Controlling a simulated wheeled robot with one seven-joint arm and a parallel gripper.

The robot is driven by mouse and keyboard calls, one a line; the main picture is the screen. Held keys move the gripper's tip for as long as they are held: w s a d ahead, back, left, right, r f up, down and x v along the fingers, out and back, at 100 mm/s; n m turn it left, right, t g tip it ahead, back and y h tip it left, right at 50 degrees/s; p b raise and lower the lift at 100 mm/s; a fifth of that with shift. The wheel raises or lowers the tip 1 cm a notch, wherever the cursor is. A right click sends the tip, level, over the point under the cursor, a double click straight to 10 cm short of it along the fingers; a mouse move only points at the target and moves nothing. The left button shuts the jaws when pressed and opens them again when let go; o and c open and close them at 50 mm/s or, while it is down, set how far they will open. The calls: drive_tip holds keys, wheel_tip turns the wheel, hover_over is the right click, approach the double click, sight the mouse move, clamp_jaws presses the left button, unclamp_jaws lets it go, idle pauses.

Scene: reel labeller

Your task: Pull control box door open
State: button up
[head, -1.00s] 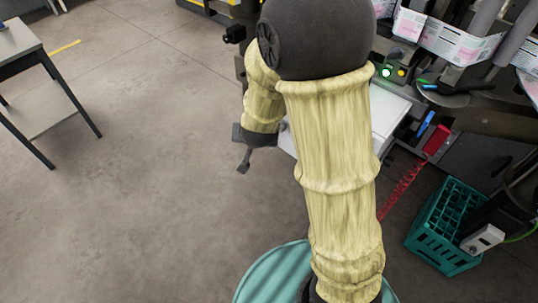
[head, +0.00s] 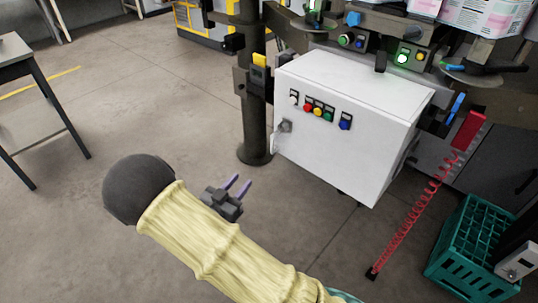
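The white control box (head: 345,125) stands right of centre in the head view, mounted on the machine beside a dark post. Its front door (head: 325,150) looks shut, with a row of coloured buttons (head: 318,109) and a small grey latch or handle (head: 286,126) near its left edge. My gripper (head: 237,184) is in front of the box, left of and below the handle, apart from it. Its two purple-tipped fingers are spread, with nothing between them, and point up and right. My yellow-sleeved arm hides part of the floor, not the door.
A dark post (head: 256,120) stands just left of the box. A red coiled hose (head: 410,213) hangs at the right, near a green crate (head: 470,245). A grey table (head: 25,70) is at the far left. The floor before the box is clear.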

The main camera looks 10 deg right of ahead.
sight(271, 146)
drive_tip(key=shift+w, duration=0.1)
drive_tip(key=b+x, duration=0.2)
drive_tip(key=x, duration=1.5)
drive_tip(key=shift+w+d+b, duration=0.1)
drive_tip(key=shift+d+b, duration=0.1)
drive_tip(key=shift+b, duration=0.15)
drive_tip(key=shift+c, duration=0.4)
clamp_jaws()
